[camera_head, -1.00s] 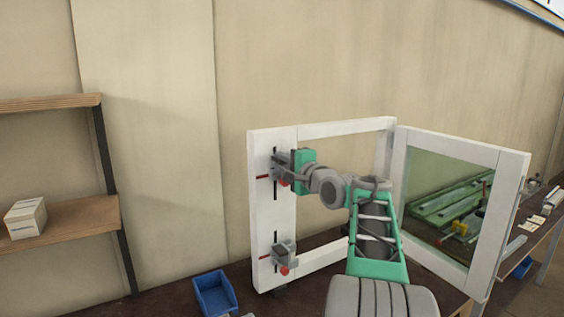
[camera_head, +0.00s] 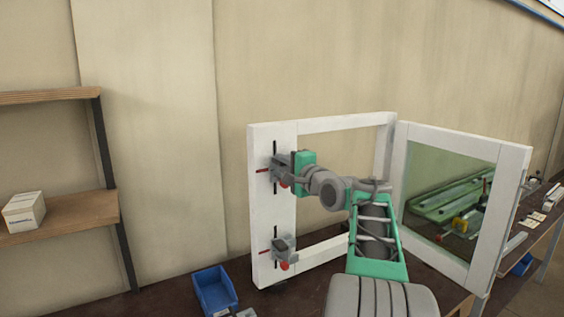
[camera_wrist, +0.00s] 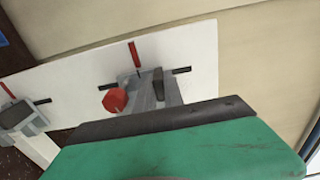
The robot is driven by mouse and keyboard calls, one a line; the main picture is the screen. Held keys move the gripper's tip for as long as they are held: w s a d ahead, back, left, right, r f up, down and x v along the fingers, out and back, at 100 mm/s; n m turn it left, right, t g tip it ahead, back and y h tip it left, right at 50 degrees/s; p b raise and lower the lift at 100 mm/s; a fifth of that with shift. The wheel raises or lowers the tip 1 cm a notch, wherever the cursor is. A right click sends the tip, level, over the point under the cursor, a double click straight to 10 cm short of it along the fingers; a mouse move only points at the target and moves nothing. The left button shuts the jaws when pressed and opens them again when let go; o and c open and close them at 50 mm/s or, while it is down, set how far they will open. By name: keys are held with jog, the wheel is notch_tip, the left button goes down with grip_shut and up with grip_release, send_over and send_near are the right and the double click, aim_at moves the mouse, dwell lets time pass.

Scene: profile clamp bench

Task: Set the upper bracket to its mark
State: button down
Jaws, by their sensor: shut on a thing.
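The upper bracket (camera_head: 278,166) is a grey block with a red knob, on a dark vertical slot in the white left post (camera_head: 262,212) of the frame. A red mark line (camera_head: 262,170) lies just left of it. My gripper (camera_head: 290,166) is at this bracket. In the wrist view the upper bracket (camera_wrist: 128,84) sits between or against my gripper's fingers (camera_wrist: 160,92), beside its red knob (camera_wrist: 115,100), with the red mark (camera_wrist: 135,54) level with the bracket's middle. The gripper is shut on it; the exact contact is partly hidden.
The lower bracket (camera_head: 284,248) sits on a second slot, near its own red mark (camera_head: 264,254). A glazed door panel (camera_head: 408,146) stands open at the right. A blue bin (camera_head: 214,290) is on the dark bench, and a shelf with a white box (camera_head: 24,212) is at the left.

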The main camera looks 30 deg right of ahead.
jog(key=c, duration=1.4)
grip_release()
jog(key=shift+c, duration=0.2)
jog(key=s+b, duration=0.2)
jog(key=s, duration=0.5)
jog(key=shift+s+a, duration=0.2)
jog(key=shift+s, duration=0.15)
